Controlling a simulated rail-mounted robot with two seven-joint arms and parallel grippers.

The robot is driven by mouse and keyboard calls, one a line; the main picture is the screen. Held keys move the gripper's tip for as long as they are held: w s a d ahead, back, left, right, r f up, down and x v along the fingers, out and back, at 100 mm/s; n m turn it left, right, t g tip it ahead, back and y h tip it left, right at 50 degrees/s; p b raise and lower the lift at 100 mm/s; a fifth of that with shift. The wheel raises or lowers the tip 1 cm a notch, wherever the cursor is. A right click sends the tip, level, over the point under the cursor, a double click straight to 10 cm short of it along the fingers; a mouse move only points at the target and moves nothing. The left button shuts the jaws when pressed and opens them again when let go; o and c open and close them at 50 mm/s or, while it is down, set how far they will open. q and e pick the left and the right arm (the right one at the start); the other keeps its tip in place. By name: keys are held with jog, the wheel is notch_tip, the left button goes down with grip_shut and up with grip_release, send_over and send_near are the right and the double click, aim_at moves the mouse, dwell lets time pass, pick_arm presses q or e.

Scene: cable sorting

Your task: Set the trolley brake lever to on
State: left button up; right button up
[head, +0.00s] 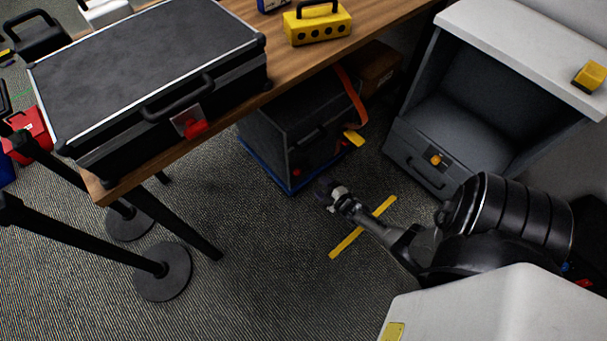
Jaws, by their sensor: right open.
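A low blue trolley (262,166) stands on the carpet under the table, with a dark case (305,120) on it. Small red parts show low on the side facing me, and a yellow tab (354,138) shows at its right end. I cannot tell which of these is the brake lever or how it is set. My right gripper (325,189) is low over the floor, just in front of the trolley's near right corner; it is open and small in the view. My left gripper is not in view.
The wooden table (285,72) overhangs the trolley and carries a large black case (150,65) and a yellow box (317,22). A grey open cabinet (440,130) stands right. Barrier posts (162,272) stand left. A yellow floor strip (362,228) lies below my arm.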

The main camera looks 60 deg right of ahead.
aim_at(303, 170)
jog(key=b+x, duration=0.5)
jog(key=x, duration=0.6)
jog(key=shift+a, duration=0.15)
jog(key=shift+c, duration=0.3)
grip_shut()
